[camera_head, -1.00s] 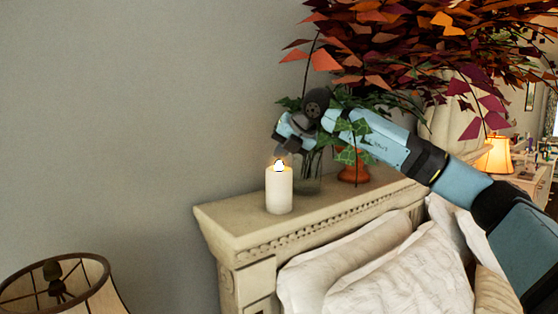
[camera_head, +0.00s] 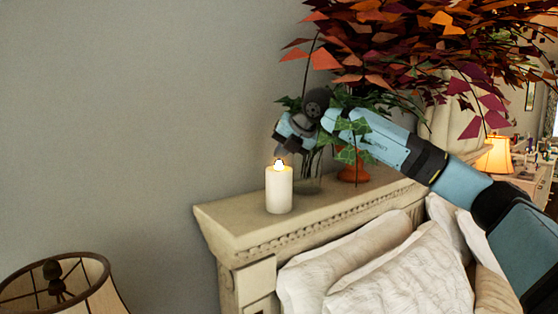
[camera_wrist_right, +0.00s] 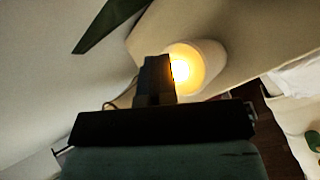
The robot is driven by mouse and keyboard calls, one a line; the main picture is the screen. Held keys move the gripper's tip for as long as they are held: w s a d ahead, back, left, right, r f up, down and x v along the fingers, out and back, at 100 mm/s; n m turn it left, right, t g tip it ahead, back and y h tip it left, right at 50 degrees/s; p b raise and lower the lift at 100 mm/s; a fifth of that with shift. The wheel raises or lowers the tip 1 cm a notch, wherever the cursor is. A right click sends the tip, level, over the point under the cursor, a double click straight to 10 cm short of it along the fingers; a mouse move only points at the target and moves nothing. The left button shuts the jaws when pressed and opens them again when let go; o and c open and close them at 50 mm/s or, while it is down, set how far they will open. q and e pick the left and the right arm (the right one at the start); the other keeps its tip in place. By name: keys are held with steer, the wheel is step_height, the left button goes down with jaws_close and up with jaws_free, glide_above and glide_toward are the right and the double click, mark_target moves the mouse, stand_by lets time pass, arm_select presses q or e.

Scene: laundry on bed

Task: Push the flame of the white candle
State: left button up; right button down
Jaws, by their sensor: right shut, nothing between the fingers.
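The white candle (camera_head: 279,190) stands upright on the headboard ledge (camera_head: 235,222) in the head view. Its flame (camera_head: 279,164) is lit and glows at the top. My right gripper (camera_head: 280,155) is shut and empty, pointing down just above the flame. In the right wrist view the shut fingers (camera_wrist_right: 155,75) overlap the left side of the glowing candle top (camera_wrist_right: 207,62). I cannot tell whether the fingertips touch the flame. My left gripper is not in view.
A glass vase (camera_head: 310,172) with red-orange leaves (camera_head: 400,40) and an orange pot (camera_head: 354,173) with ivy stand behind the candle. White pillows (camera_head: 400,275) lie below the ledge. A lampshade (camera_head: 85,290) is at the lower left. The wall side is clear.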

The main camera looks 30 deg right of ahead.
steer(key=shift+f+b, duration=0.35)
steer(key=shift+f, duration=0.2)
steer(key=shift+w+a+r, duration=0.1)
steer(key=shift+r, duration=0.3)
steer(key=shift+r+p, duration=1.7)
steer(key=shift+r, duration=1.35)
